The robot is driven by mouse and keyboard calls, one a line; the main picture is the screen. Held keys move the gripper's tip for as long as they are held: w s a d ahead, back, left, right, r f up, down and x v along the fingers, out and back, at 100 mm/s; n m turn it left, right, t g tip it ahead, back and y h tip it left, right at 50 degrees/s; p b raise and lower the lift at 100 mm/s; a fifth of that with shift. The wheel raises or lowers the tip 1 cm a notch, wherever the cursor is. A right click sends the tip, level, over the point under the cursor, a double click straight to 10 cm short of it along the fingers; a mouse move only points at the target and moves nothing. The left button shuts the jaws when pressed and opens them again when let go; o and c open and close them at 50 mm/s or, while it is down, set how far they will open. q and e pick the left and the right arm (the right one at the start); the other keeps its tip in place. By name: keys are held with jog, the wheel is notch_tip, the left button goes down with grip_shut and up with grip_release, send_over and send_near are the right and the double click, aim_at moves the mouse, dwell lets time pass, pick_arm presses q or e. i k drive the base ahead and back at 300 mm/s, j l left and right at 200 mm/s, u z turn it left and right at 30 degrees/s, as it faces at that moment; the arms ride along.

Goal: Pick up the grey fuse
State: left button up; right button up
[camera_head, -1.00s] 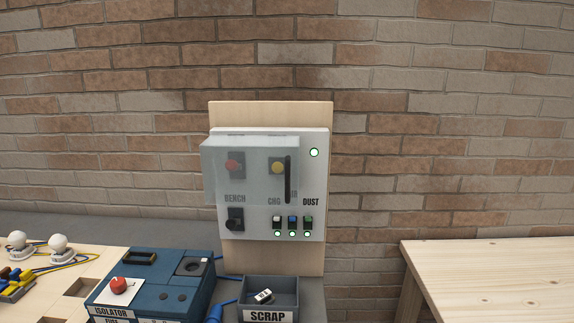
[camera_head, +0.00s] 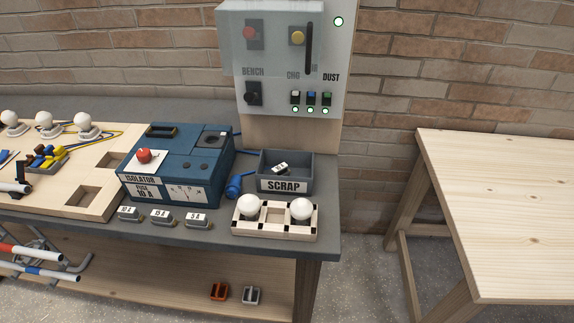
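Several grey things could be the grey fuse; I cannot tell which one it is. A small open-topped grey piece (camera_head: 251,295) sits on the lower shelf, beside a similar orange piece (camera_head: 219,291). Three small dark grey blocks with white labels stand in a row at the bench's front edge: a left one (camera_head: 129,214), a middle one (camera_head: 161,219) and a right one (camera_head: 195,219). A small white-and-dark piece (camera_head: 281,168) lies in the grey scrap tray (camera_head: 262,161). Neither of my grippers is in view.
The blue isolator box (camera_head: 217,176) with a red knob stands behind the labelled blocks. A wooden block with two white bulbs (camera_head: 274,215) stands at the bench's right end. A pale wooden table (camera_head: 500,200) is at the right, across a floor gap. Striped rods (camera_head: 40,270) are at lower left.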

aim_at(127, 213)
jog(key=j+u, duration=0.1)
jog(key=u, duration=0.35)
jog(key=j+u, duration=0.15)
jog(key=u, duration=0.35)
jog(key=k+j, duration=0.05)
